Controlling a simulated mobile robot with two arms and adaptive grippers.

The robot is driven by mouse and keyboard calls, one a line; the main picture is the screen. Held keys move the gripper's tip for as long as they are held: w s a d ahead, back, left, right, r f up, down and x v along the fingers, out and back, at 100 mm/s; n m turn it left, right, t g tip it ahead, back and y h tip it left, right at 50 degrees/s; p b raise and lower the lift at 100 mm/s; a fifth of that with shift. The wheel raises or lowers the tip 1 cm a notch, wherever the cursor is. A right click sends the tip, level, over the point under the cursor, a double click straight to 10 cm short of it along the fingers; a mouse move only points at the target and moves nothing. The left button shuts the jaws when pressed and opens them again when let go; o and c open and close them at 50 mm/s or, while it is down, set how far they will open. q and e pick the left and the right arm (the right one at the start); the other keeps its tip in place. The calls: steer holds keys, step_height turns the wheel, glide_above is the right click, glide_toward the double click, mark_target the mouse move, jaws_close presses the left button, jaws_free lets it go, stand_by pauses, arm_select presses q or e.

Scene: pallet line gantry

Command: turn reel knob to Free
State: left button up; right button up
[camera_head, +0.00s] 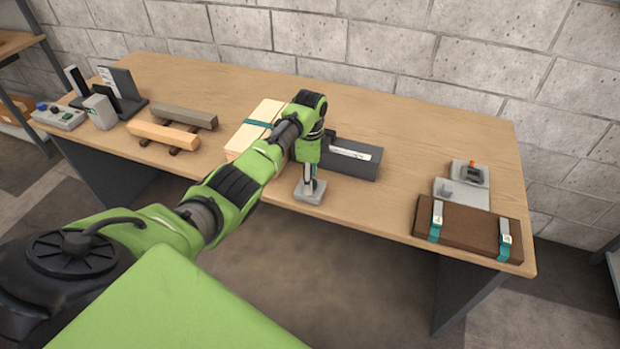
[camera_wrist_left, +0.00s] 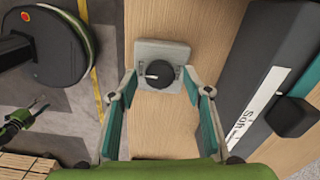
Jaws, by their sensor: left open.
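The reel knob (camera_wrist_left: 159,74) is a dark round knob with a white pointer mark, on a light grey square plate (camera_wrist_left: 161,50) at the table's front edge. In the left wrist view the pointer is toward the left of the picture; the plate's lettering is too small to read. In the head view the plate (camera_head: 310,190) shows below my left gripper, which hides the knob. My left gripper (camera_wrist_left: 158,95) is open, its fingers on either side of the knob and apart from it.
A dark grey box (camera_head: 350,158) with a white label stands right of the knob plate. Pale boards (camera_head: 262,115) with a teal strap lie behind my left arm. Farther right are a brown block (camera_head: 468,228) with teal straps and a grey switch unit (camera_head: 470,172). Table between is clear.

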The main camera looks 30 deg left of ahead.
arm_select(q)
steer(key=shift+f, duration=0.35)
steer(key=c, duration=1.1)
